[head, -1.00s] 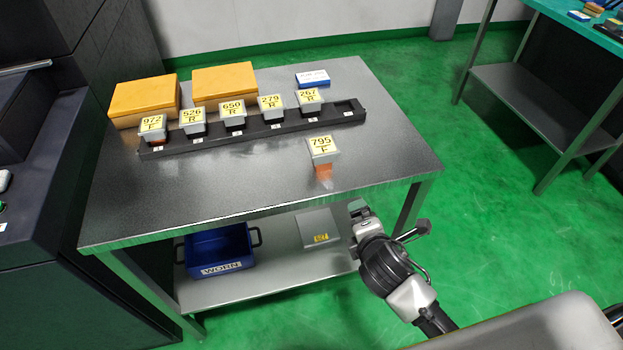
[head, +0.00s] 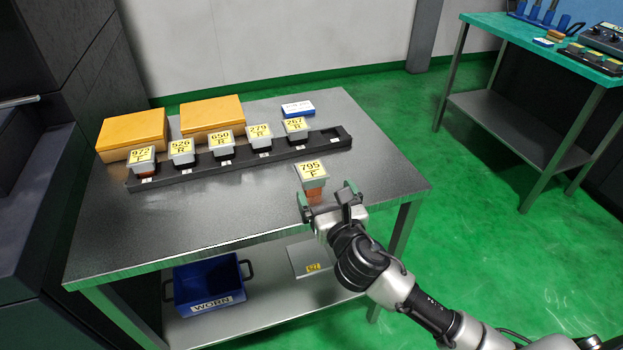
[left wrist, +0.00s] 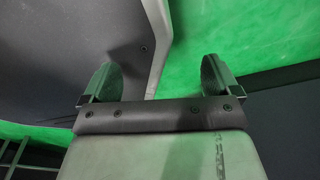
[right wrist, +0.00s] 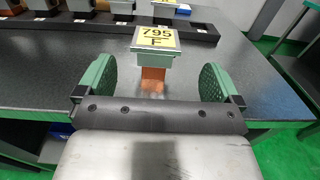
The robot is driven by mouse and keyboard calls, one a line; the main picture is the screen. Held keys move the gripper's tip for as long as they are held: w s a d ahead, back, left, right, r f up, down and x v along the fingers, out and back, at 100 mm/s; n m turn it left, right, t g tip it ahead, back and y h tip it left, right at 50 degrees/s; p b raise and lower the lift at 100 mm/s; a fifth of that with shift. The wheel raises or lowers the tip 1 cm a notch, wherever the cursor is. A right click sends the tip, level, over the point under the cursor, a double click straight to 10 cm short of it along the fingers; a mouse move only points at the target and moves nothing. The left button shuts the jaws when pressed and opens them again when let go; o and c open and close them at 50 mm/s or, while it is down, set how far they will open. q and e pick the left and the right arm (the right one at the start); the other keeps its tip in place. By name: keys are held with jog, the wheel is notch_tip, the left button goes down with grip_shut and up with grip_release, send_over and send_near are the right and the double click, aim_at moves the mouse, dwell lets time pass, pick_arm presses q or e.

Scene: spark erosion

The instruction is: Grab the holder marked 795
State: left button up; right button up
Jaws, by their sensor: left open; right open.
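The holder marked 795 (head: 313,173) stands on the metal table near its front edge, with a yellow label on a grey top and a copper-coloured lower part. It also shows in the right wrist view (right wrist: 156,45), straight ahead between the fingers. My right gripper (head: 327,198) is open, with its fingers at the near side of the holder; in the right wrist view the holder's base (right wrist: 153,75) appears just beyond the fingertips. I cannot tell whether they touch. My left gripper (left wrist: 155,78) is open and empty over green floor and a dark grey surface.
A black rack (head: 240,160) holds several labelled holders behind 795, with an empty slot at its right end. Two orange boxes (head: 212,112) and a blue-white block (head: 298,109) stand behind. A blue WORN bin (head: 208,285) sits on the lower shelf. Bare tabletop (head: 230,205) lies left of 795.

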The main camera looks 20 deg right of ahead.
aim_at(311, 170)
jog(key=shift+w, duration=1.2)
jog(key=w, duration=0.5)
jog(key=shift+w+a+r, duration=0.15)
jog(key=shift+w+a, duration=0.15)
jog(key=shift+a, duration=0.05)
jog(key=c, duration=1.2)
jog(key=shift+r, duration=0.1)
jog(key=shift+c, duration=1)
